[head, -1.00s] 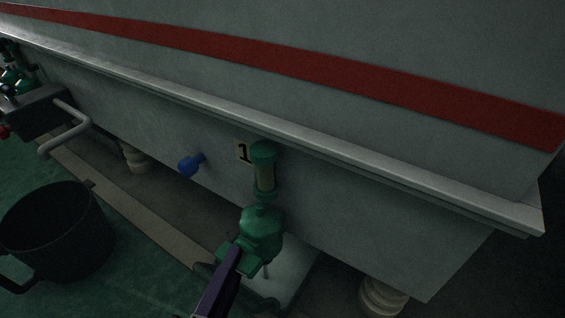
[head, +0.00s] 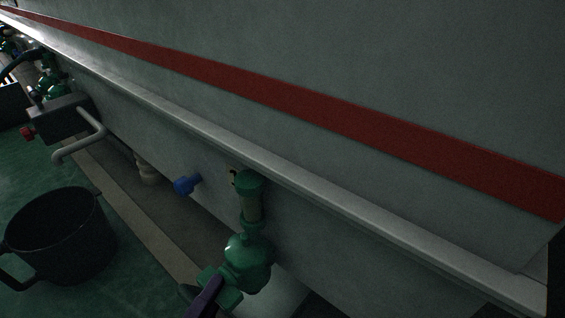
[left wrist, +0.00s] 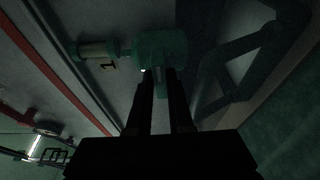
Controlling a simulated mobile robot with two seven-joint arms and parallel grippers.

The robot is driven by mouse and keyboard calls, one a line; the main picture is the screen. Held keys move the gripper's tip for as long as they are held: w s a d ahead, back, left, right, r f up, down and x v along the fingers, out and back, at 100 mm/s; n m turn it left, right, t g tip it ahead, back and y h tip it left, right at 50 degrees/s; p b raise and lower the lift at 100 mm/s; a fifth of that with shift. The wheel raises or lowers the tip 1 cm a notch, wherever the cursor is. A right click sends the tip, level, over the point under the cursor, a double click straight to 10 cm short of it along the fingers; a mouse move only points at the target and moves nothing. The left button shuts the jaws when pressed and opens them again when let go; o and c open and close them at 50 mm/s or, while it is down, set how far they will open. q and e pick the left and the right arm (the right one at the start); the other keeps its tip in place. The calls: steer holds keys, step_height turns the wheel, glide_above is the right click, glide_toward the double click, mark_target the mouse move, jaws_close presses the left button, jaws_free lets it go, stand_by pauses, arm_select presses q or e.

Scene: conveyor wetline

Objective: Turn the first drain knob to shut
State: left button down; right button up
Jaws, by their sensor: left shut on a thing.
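The first drain is a green valve (head: 246,262) below a green-capped sight glass (head: 250,205) on the tank's side. A number 1 plate (left wrist: 107,66) is beside it in the left wrist view; the head view shows only its edge. The green knob (head: 220,286) projects from the valve toward the lower left. My left gripper (head: 211,292), dark purple, is at the knob and shut on it. In the left wrist view its two dark fingers (left wrist: 157,82) reach the green valve (left wrist: 160,47). How far the knob is turned cannot be told. My right gripper is not in view.
A blue tap (head: 186,185) sticks out left of the valve. A black bucket (head: 60,240) stands on the green floor at the left. A dark box (head: 60,118) with a bent grey pipe (head: 82,147) is farther along. The tank's metal ledge (head: 330,195) runs above the valve.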

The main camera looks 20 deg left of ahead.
arm_select(q)
steer(key=c, duration=1.2)
jaws_free()
steer(key=o, duration=0.4)
steer(key=shift+s+a, duration=0.15)
steer(key=shift+s, duration=3.4)
